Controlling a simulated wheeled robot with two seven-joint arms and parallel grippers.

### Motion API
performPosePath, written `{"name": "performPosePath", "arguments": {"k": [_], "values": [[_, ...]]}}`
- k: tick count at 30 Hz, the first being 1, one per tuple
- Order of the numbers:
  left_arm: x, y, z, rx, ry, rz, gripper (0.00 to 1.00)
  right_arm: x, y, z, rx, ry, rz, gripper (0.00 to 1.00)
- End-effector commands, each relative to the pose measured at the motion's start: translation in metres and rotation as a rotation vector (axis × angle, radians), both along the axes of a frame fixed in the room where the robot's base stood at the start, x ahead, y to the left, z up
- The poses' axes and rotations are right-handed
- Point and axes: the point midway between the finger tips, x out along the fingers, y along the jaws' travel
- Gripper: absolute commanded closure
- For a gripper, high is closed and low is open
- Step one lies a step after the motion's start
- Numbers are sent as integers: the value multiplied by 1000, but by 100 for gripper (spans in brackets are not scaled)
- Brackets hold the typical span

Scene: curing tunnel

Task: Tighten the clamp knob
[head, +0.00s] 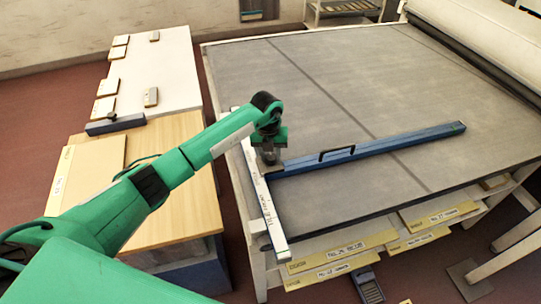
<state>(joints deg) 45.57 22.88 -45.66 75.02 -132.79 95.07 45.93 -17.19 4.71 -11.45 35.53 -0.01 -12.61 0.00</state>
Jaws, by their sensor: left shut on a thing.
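My left gripper (269,158) points down at the left end of a blue bar (395,143), where the bar meets a pale marked rail (266,205) along the table's left edge. The gripper is shut on the clamp knob at this joint; the fingers and wrist hide most of the knob, so its turn cannot be told. The blue bar lies across the grey table top and carries a black handle (337,153). My right gripper is not in view.
The large grey table (330,85) is mostly clear. A wooden-topped side bench (185,205) and a white surface with small blocks (175,75) stand at left. A large pale roller (480,35) is at the back right.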

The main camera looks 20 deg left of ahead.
Motion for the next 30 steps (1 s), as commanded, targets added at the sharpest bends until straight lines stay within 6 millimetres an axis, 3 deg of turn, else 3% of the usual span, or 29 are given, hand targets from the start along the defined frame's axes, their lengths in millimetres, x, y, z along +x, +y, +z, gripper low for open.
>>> {"name": "performPosePath", "arguments": {"k": [30], "values": [[2,0,-5,1,-4,-905,88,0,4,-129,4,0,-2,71]]}}
